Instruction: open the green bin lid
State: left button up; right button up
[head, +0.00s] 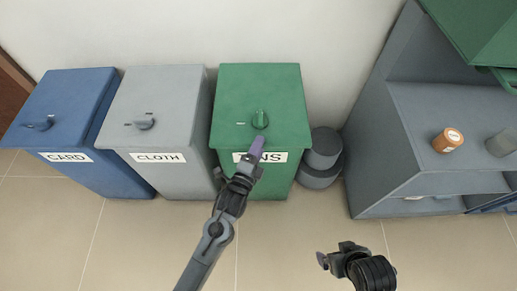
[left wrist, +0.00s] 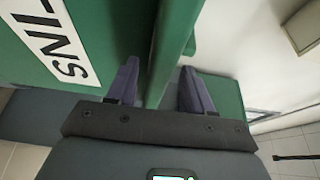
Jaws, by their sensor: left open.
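The green bin (head: 285,165) stands at the right end of a row of three, with a white label lettered in black on its front. Its green lid (head: 240,88) lies shut, with a green knob (head: 260,119) near the front edge. My left gripper (head: 256,150) is at the lid's front edge, covering part of the label. In the left wrist view, its purple fingers (left wrist: 155,85) are open, with a green edge, seemingly the lid's rim, between them. Contact cannot be told. My right gripper (head: 322,260) hangs low, away from the bin; its jaw opening is unclear.
A grey bin (head: 165,105) and a blue bin (head: 65,95) stand to the left. Dark grey round containers (head: 322,160) sit on the floor right of the green bin. A grey shelf unit (head: 385,155) stands farther right, holding an orange-capped jar (head: 447,140). The front floor is clear.

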pick_arm(q)
jog(key=shift+w+d, duration=0.15)
jog(key=shift+w, duration=0.05)
grip_shut()
dwell(0.3)
jog(key=shift+r, duration=0.1)
